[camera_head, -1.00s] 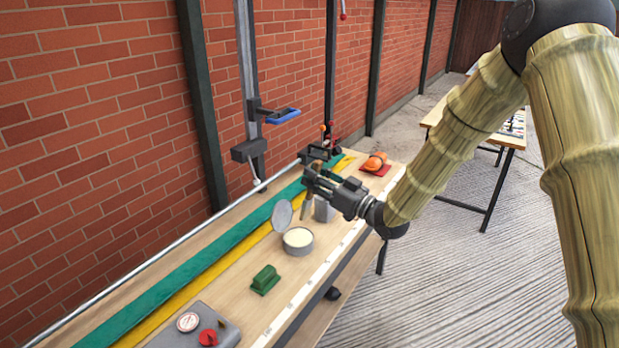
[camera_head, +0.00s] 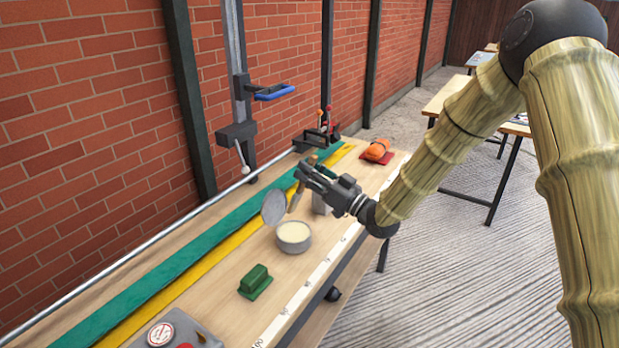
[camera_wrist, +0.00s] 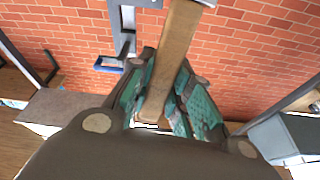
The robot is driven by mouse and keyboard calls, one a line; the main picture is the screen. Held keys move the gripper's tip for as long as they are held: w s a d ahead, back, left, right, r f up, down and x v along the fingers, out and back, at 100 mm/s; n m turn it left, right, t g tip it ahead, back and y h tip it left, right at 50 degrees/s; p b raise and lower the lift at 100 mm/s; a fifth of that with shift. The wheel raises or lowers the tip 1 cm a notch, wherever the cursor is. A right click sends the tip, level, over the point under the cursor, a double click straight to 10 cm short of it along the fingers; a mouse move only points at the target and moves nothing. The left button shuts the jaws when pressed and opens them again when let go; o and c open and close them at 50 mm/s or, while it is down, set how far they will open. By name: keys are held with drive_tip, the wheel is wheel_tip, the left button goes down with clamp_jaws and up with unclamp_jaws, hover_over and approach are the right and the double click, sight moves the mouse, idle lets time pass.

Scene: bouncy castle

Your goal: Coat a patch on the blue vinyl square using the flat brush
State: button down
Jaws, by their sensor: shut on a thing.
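My gripper (camera_head: 308,176) is shut on the flat brush (camera_head: 298,197), held steeply above the workbench. The brush's pale wooden handle (camera_wrist: 176,55) runs between the green-padded fingers in the wrist view; its bristles cannot be made out. A round grey tin (camera_head: 294,247) with cream contents stands on the bench just in front of and below the brush. Its grey lid (camera_head: 272,208) stands tilted beside it, close to the brush's lower end.
A green block (camera_head: 255,281) and a grey box (camera_head: 178,330) are nearer on the bench. A brick wall (camera_head: 90,120) borders the left; ribbed floor (camera_head: 440,270) is open on the right.

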drive_tip(key=shift+f, duration=0.15)
drive_tip(key=shift+f+b, duration=1.4)
drive_tip(key=shift+f, duration=1.5)
drive_tip(key=shift+f+b, duration=0.35)
drive_tip(key=shift+f, duration=0.25)
drive_tip(key=shift+r, duration=0.1)
drive_tip(key=shift+r+p, duration=1.6)
drive_tip(key=shift+r, duration=1.85)
